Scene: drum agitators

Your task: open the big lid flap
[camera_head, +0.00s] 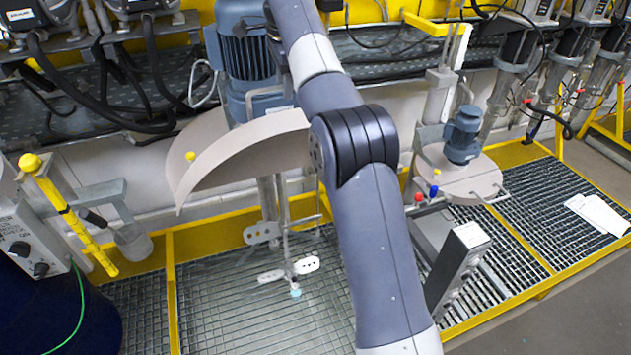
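The big lid (205,135) is a beige round plate left of centre, under a large blue-grey agitator motor (243,55). A curved beige panel (250,148), which looks like its flap, has an arched upper edge and a straighter lower edge; it appears tilted against the plate. My arm runs up and out past the top edge; my gripper is not in view.
A smaller beige lid (480,183) with a blue motor (463,135) stands at right. The agitator's shaft and paddles (290,267) hang below the big lid over floor grating (230,320). A yellow-striped post (70,215) and a control box (25,240) stand at left.

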